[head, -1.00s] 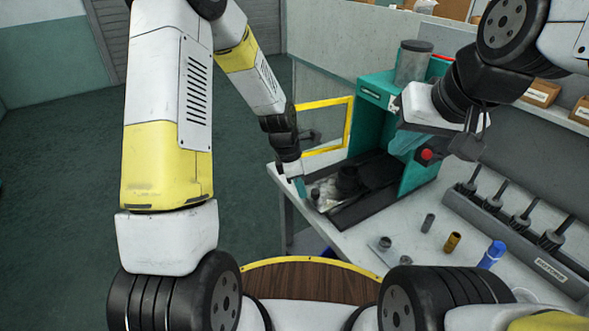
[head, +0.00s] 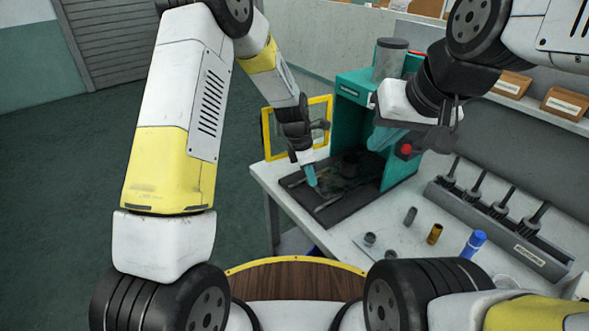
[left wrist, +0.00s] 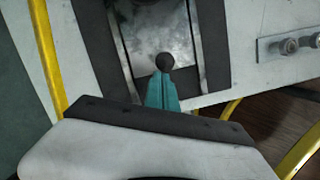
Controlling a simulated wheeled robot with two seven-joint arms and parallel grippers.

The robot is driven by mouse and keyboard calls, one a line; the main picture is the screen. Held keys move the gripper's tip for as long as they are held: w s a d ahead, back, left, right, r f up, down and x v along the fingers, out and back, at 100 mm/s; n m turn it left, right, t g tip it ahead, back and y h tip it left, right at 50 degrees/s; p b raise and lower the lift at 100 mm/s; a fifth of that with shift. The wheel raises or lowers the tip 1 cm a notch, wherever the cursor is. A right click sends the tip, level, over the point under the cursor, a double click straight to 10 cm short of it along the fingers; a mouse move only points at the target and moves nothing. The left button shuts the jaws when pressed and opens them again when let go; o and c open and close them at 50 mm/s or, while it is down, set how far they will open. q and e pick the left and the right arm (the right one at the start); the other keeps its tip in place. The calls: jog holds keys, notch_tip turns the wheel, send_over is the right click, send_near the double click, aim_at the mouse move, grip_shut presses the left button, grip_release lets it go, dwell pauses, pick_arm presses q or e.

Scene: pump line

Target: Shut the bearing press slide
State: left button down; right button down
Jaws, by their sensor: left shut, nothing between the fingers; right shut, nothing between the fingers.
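The teal bearing press (head: 402,172) stands on the table with its black rail bed (head: 330,208) extending toward the front left. My left gripper (head: 311,176) is shut and empty over the bed, pointing down. In the left wrist view its teal fingers (left wrist: 162,93) are at a round black knob (left wrist: 165,61), touching or very close. The knob is at the near end of the grey metal slide plate (left wrist: 158,35), which lies between two rails. In the head view the plate is dark and hard to make out. My right gripper (head: 384,140) is shut and empty in front of the press.
A yellow-framed guard door (head: 268,135) stands open at the press's left. A rack (head: 490,220) with several spindles runs along the right. A grey cylinder (head: 410,216), a brass cylinder (head: 434,234) and a blue item (head: 473,244) stand on the table (head: 385,225).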

aim_at(340, 173)
pick_arm(q)
jog(key=w+d, duration=0.4)
jog(key=d, duration=0.1)
jog(key=w+d, duration=0.2)
jog(key=d, duration=0.1)
jog(key=shift+d, duration=0.2)
jog(key=shift+w+d, duration=0.2)
jog(key=shift+d, duration=0.05)
jog(key=shift+r, duration=0.1)
